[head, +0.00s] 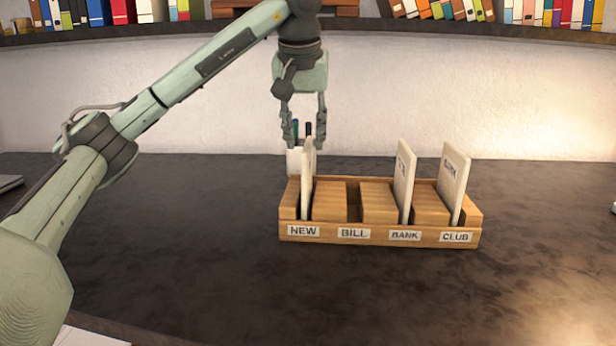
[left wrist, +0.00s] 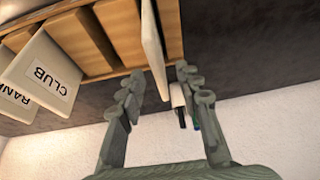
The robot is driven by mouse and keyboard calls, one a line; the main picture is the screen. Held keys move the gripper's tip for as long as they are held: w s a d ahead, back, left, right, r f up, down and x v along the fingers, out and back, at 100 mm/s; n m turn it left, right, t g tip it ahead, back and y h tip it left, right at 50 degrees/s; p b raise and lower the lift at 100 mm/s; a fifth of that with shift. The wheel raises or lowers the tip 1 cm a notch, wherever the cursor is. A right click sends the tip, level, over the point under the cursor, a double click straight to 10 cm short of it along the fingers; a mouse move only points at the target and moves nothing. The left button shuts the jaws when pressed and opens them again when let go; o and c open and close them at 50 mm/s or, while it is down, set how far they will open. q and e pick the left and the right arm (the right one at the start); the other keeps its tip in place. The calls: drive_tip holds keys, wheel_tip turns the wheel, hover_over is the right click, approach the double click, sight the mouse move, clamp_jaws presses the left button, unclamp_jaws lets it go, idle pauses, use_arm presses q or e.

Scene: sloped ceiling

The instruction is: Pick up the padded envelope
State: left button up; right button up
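A thick white envelope (head: 307,182), which I take to be the padded envelope, stands upright in the leftmost compartment, labelled NEW, of a wooden sorter (head: 378,236). I see it edge-on in the left wrist view (left wrist: 153,48). My left gripper (head: 304,142) points down right over its top edge, fingers open. In the left wrist view, the envelope's edge shows between the two fingers (left wrist: 160,80); I cannot tell whether either finger touches it. My right gripper is not in view.
White cards marked CLUB (left wrist: 52,74) and BANK (left wrist: 14,98) stand tilted in the sorter's right half. A white cup (head: 293,162) with pens stands just behind the sorter's left end. The dark desk (head: 200,260) is clear around it. A bookshelf (head: 150,31) runs above.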

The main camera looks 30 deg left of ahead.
use_arm(q)
drive_tip(key=shift+w+a+f, duration=0.1)
drive_tip(key=shift+w+f, duration=0.1)
drive_tip(key=shift+f, duration=0.1)
drive_tip(key=shift+w+x, duration=0.2)
drive_tip(key=shift+x, duration=3.3)
drive_tip(key=shift+f, duration=0.2)
clamp_jaws()
